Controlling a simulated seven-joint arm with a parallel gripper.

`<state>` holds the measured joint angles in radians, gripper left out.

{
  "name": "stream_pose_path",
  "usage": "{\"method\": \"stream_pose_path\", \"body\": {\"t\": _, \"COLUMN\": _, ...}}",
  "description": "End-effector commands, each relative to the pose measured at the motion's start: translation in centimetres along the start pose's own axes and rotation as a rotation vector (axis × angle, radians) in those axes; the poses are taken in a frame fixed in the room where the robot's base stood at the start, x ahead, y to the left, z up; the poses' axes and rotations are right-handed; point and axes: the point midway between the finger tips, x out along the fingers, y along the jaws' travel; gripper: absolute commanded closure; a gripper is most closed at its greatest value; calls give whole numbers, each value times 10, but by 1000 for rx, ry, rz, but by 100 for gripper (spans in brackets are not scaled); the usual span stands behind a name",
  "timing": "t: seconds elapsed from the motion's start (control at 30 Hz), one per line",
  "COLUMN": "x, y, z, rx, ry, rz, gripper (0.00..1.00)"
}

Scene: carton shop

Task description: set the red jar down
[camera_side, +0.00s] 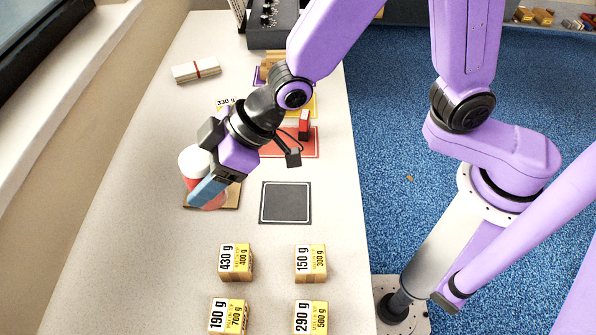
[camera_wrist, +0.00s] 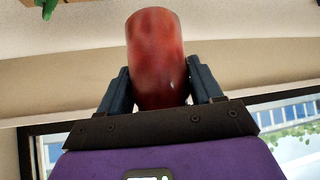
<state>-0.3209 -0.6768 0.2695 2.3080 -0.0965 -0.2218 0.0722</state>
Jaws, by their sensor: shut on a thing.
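The red jar (camera_side: 190,183) has a pale top in the side view and is partly hidden behind my gripper (camera_side: 207,192). In the wrist view the red jar (camera_wrist: 155,55) stands between the two dark fingers of my gripper (camera_wrist: 160,82), which is shut on it. In the side view the jar is at a brown square board (camera_side: 234,197) on the left of the table. My gripper hides much of the board, and I cannot tell whether the jar touches it.
A dark square pad (camera_side: 285,202) lies empty to the right of the jar. Several labelled cartons (camera_side: 236,262) stand toward the front. A red mat (camera_side: 308,150) with a red item (camera_side: 304,124) lies behind. A white banded bundle (camera_side: 196,71) lies at the back left.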

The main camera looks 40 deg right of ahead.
Motion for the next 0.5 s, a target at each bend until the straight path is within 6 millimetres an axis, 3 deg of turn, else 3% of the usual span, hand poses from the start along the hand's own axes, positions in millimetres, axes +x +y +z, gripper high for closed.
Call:
{"method": "stream_pose_path", "body": {"t": 0.1, "x": -8, "y": 16, "z": 1, "rx": -17, "ry": 3, "rz": -15, "gripper": 72}}
{"method": "stream_pose_path", "body": {"t": 0.5, "x": -30, "y": 43, "z": 10, "rx": -70, "ry": 3, "rz": -68, "gripper": 72}}
